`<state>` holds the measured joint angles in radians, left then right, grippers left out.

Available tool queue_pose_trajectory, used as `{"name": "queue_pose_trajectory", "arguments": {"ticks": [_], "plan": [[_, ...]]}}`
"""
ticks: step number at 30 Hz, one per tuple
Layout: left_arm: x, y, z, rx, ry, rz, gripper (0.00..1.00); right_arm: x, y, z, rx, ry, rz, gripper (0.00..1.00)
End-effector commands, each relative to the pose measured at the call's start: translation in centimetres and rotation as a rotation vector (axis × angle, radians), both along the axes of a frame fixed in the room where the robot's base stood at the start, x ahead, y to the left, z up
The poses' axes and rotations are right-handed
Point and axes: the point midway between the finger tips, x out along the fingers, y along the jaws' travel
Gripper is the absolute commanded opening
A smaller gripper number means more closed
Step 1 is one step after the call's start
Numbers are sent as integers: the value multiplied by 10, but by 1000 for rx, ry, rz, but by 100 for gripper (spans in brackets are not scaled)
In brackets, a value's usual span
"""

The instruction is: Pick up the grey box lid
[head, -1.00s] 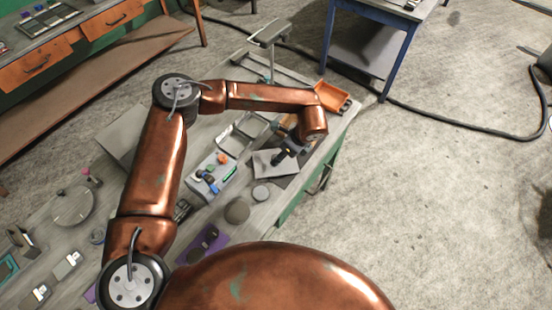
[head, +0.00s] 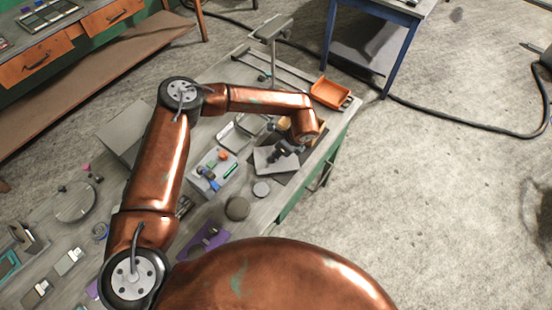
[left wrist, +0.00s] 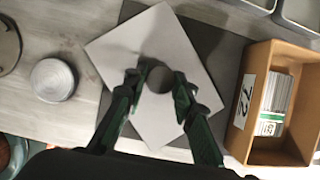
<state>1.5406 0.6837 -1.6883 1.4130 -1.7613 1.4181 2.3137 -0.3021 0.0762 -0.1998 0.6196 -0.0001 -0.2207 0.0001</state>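The grey box lid (left wrist: 152,38) is a flat pale square with a round dark knob (left wrist: 160,80) at its middle. It lies turned at an angle over a dark mat (left wrist: 205,45) in the left wrist view. In the head view the lid (head: 263,160) is near the bench's right end, partly hidden by my left gripper (head: 275,154). In the left wrist view my left gripper (left wrist: 162,86) has one finger on each side of the knob, very close to it. Whether the fingers press on the knob is not clear. My right gripper is not in view.
A cardboard box (left wrist: 245,125) marked 72 stands close right of the lid. A round grey disc (left wrist: 54,80) lies to its left. Grey trays (left wrist: 300,12) are at the upper right. An orange tray (head: 330,92) sits at the bench's far corner.

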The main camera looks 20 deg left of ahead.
Motion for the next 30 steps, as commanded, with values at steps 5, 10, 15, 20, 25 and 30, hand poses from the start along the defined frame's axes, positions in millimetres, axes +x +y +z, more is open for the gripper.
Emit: {"name": "queue_pose_trajectory", "arguments": {"ticks": [5, 10, 15, 20, 25, 30], "plan": [[0, 0, 0, 0, 0, 0, 10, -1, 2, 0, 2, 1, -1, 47], [0, 0, 0, 0, 0, 0, 0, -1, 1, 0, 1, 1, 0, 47], [0, 0, 0, 0, 0, 1, 0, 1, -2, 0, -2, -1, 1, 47], [0, 0, 3, 0, -1, 1, 0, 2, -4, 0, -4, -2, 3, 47], [1, 0, 16, -1, -2, 1, 0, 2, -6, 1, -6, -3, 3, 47], [-5, -6, 40, -2, -1, -4, 0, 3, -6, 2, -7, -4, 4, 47]]}}
